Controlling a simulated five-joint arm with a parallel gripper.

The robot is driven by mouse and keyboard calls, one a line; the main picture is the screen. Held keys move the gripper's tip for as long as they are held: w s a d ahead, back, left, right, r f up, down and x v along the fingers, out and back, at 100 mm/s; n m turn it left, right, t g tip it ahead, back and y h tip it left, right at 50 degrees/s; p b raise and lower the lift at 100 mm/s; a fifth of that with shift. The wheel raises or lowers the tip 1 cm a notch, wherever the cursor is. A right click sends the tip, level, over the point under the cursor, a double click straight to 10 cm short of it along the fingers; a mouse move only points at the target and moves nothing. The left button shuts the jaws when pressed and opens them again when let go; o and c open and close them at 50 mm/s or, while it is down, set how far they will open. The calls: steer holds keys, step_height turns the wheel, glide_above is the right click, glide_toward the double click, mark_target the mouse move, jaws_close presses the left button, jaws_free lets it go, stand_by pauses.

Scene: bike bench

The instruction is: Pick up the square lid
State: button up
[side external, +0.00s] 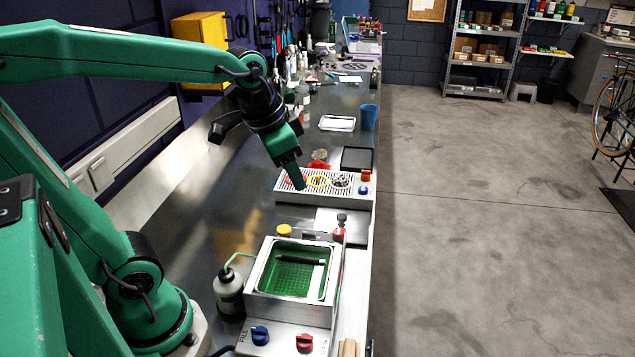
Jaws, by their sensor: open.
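My gripper (297,183) is in the middle of the side external view, pointing down just above the left part of a slotted grey tray (323,196). It is open. The green finger seen hides the other side, and I see nothing held. A dark, flat square piece (357,159) lies on the bench behind the slotted tray, to the right of my gripper and apart from it. It may be the square lid, but I cannot tell for sure. A flat pale panel (330,222) lies in front of the slotted tray, partly hidden by small items.
An open basin (250,290) with green liquid stands in front, with a bottle (229,293) at its left. A white tray (337,123) and a blue cup (369,117) stand farther back. The bench left of the slotted tray is clear.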

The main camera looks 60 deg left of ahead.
steer(key=w+a+f+m+g, duration=0.25)
steer(key=w+f, duration=0.25)
steer(key=w, duration=0.5)
steer(key=m+g, duration=0.1)
steer(key=m, duration=0.3)
glide_above(342, 215)
steer(key=f, duration=1)
steer(key=shift+s+d, duration=0.15)
steer(key=shift+s, duration=0.05)
steer(key=shift+w+f+g, duration=0.2)
steer(key=shift+f+g, duration=0.05)
steer(key=shift+f, duration=0.2)
steer(key=shift+s+f, duration=0.1)
steer(key=shift+f, duration=3.8)
jaws_close()
steer(key=shift+r, duration=0.1)
